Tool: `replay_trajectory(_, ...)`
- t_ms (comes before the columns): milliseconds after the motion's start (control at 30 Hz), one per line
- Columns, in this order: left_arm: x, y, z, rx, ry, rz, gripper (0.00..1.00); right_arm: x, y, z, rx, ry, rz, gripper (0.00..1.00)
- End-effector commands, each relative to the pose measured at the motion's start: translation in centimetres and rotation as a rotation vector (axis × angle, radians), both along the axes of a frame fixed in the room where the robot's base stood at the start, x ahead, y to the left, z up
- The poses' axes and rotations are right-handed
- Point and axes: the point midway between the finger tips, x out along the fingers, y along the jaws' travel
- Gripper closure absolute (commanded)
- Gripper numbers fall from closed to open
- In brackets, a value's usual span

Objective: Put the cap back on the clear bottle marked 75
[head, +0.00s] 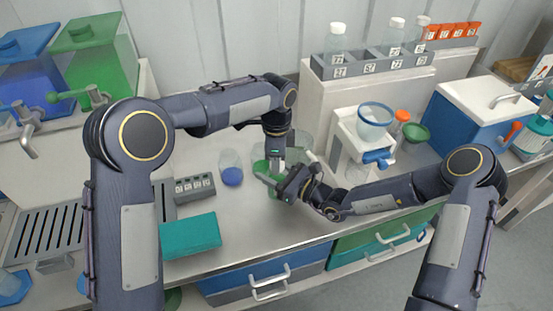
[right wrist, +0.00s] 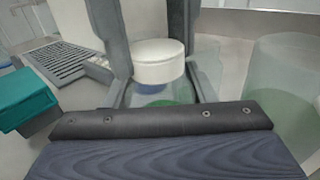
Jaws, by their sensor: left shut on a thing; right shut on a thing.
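A white cap (right wrist: 158,62) sits between the fingers of my left gripper (head: 276,162), which reaches down from above and is shut on it. Just below it, my right gripper (head: 274,182) is shut on a clear bottle (right wrist: 162,94), reaching in from the right in the head view. The cap is level and over the bottle's mouth; I cannot tell whether it touches the neck. Green shows in or through the bottle. The bottle's mark is not readable, and the grippers hide most of it in the head view.
A vessel with blue contents (head: 231,168) stands to the left of the grippers. A teal box (head: 190,236) and a grey labelled block (head: 194,188) are further left. A grey rack (head: 372,66) at the back holds white-capped bottles.

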Motion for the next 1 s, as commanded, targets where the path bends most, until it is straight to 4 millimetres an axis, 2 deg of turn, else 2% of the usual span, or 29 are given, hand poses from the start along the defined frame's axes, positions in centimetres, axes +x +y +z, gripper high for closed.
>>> replay_trajectory(200,0.17,-0.02,-0.05,-0.002,0.001,-0.606,0.87,0.00,-0.01,-0.01,0.000,0.000,0.000,1.00)
replay_trajectory(533,0.27,-0.22,-0.09,-0.001,-0.001,-1.501,0.87,-0.01,-0.01,-0.02,-0.001,0.001,0.000,1.00)
replay_trajectory(633,0.26,-0.26,-0.08,-0.001,-0.001,-1.689,0.87,-0.01,-0.01,-0.02,-0.001,0.001,0.000,1.00)
replay_trajectory(800,0.27,-0.25,-0.05,0.001,-0.001,-1.700,0.87,-0.01,-0.02,-0.02,-0.001,0.001,0.000,1.00)
replay_trajectory(833,0.27,-0.25,-0.05,0.001,-0.001,-1.700,0.62,-0.01,-0.02,-0.02,-0.001,0.001,0.000,1.00)
replay_trajectory(1000,0.26,-0.26,-0.07,0.001,0.000,-1.698,0.41,-0.01,0.00,-0.02,-0.001,0.001,0.000,1.00)
